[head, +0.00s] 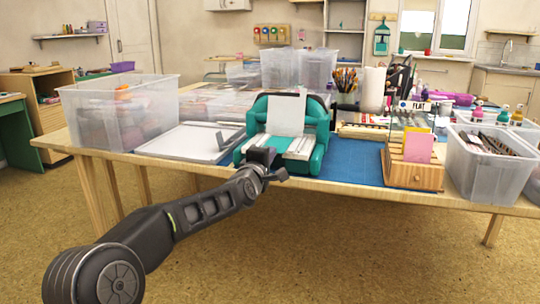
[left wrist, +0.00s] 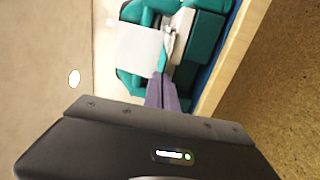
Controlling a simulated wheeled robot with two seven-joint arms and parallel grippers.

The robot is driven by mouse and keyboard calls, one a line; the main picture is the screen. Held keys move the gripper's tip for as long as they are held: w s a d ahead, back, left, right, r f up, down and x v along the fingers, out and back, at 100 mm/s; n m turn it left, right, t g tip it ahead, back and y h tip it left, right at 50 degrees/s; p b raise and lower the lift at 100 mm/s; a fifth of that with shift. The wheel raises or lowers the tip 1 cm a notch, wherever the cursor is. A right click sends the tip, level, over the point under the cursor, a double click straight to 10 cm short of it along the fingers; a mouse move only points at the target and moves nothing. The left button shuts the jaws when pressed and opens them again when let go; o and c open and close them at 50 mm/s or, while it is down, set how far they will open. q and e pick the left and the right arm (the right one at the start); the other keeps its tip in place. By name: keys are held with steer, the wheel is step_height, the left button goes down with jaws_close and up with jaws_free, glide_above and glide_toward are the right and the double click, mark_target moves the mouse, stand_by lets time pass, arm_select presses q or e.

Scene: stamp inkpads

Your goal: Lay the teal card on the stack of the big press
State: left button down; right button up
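The big press (head: 318,150) is teal and stands at the table's front edge, with a pale flat bed and a white upright sheet (head: 286,115). The press also shows in the left wrist view (left wrist: 205,40), with the pale sheet (left wrist: 140,50) beside its bed. My left gripper (head: 277,174) is at the front of the press, low by the table edge. In the left wrist view its fingers (left wrist: 162,82) lie close together, with nothing visible between them. I cannot make out a separate teal card. My right gripper is not in view.
A wooden rack (head: 415,175) holds a pink card (head: 418,147) and a yellow card at the right. Clear bins (head: 120,112) (head: 490,167) stand at both table ends. A white tray (head: 188,143) lies left of the press. The blue mat (head: 355,160) has bare room.

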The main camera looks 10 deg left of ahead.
arm_select(q)
steer(key=c, duration=2.1)
jaws_free()
steer(key=shift+c, duration=0.2)
steer(key=o, duration=0.5)
steer(key=shift+s+f, duration=0.1)
steer(key=shift+s, duration=0.05)
steer(key=s+b, duration=0.1)
steer(key=s, duration=0.1)
steer(key=s+b, duration=0.2)
steer(key=shift+s+a, duration=0.2)
steer(key=shift+s, duration=0.15)
